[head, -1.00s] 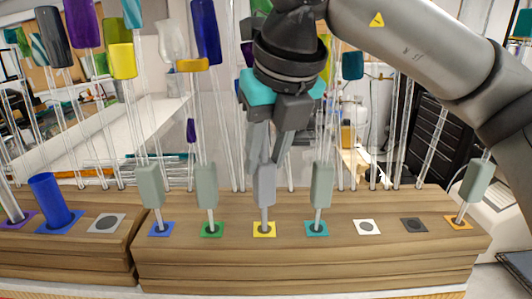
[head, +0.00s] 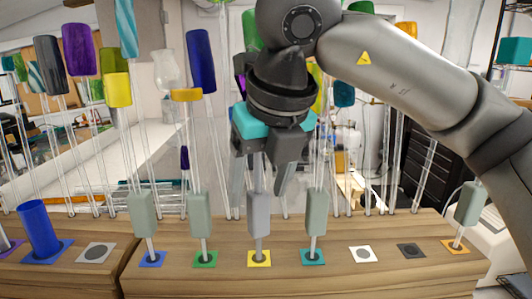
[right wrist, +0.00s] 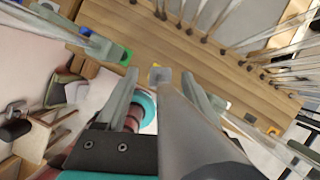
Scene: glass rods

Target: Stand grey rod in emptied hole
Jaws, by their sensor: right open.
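The grey rod (head: 259,214) stands upright with its foot in the hole of the yellow-bordered plate (head: 259,258). Its block is a purer grey than the greenish-grey blocks beside it. My right gripper (head: 260,190) is just above this block, its fingers spread on either side of the rod's upper shaft and apart from it. In the right wrist view the rod (right wrist: 196,115) runs large between the two spread fingers (right wrist: 160,88). The holes in the white plate (head: 363,254) and the dark grey plate (head: 411,250) are empty. My left gripper is out of view.
Greenish-grey rods stand in the blue (head: 143,214), green (head: 201,215), teal (head: 316,212) and orange (head: 470,204) plates. A blue cylinder (head: 39,229) stands on the left block, beside an empty grey plate (head: 96,253). Tall glass rods crowd the back.

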